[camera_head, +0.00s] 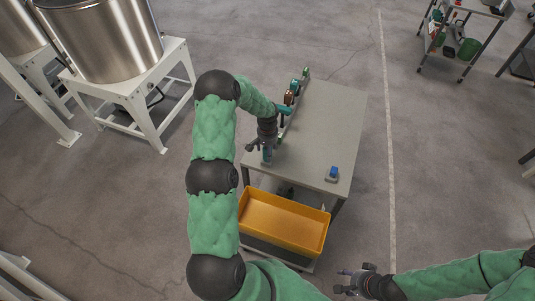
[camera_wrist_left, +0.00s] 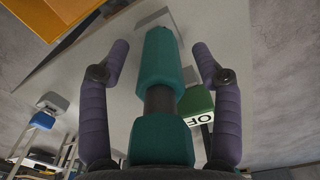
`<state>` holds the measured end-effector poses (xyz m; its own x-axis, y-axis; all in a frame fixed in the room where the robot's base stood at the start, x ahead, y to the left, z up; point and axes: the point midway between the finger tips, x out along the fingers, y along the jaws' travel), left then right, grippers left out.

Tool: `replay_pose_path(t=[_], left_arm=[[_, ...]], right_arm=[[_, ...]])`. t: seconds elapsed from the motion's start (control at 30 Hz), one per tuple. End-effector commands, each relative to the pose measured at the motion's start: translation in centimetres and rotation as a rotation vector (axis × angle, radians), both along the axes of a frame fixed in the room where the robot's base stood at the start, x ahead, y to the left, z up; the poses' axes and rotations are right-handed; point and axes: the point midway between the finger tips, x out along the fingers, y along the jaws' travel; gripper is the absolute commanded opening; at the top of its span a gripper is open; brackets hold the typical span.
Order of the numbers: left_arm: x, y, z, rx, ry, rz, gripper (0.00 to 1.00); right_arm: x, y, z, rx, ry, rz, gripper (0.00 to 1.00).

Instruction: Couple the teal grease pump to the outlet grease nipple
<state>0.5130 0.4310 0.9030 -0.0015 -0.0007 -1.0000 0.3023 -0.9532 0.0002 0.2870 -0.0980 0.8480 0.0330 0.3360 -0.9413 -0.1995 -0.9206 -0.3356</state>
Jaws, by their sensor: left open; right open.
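The teal grease pump shows in the left wrist view (camera_wrist_left: 161,62) as two teal sections joined by a dark neck. It lies between the fingers of my left gripper (camera_wrist_left: 160,62), which are spread with a visible gap on each side. My right gripper (camera_head: 351,282) is open and empty at the bottom, away from the table. I cannot pick out the outlet grease nipple; it is too small or hidden.
The grey table (camera_head: 325,120) is mostly clear. A blue-topped item (camera_head: 333,173) stands at its right front. Copper and green parts (camera_head: 291,96) line its far left edge. A yellow tray (camera_head: 283,222) sits low in front. Steel tanks (camera_head: 105,38) stand at the back left.

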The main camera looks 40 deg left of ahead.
Motion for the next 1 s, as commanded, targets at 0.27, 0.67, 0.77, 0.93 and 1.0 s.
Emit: replay_pose_path(t=[0.27, 0.67, 0.77, 0.93, 1.0], left_arm=[[0.0, 0.0, 0.0, 0.0, -0.001, 0.0, 0.31], [0.0, 0.0, 0.1, 0.0, -0.001, 0.0, 0.0], [0.1, 0.0, 0.3, 0.001, -0.002, 0.0, 0.0], [0.1, 0.1, 1.5, 0.002, -0.004, 0.0, 0.0], [0.2, 0.1, 2.4, 0.004, -0.005, 0.0, 0.0]], right_arm=[[0.0, 0.0, 0.0, 0.0, 0.0, 0.0, 0.52], [0.0, 0.0, 0.0, 0.0, 0.0, 0.0, 0.52], [0.0, 0.0, 0.0, 0.0, 0.0, 0.0, 0.52], [0.0, 0.0, -0.1, 0.0, 0.0, 0.0, 0.52], [0.0, 0.0, -0.1, 0.0, 0.0, 0.0, 0.52]])
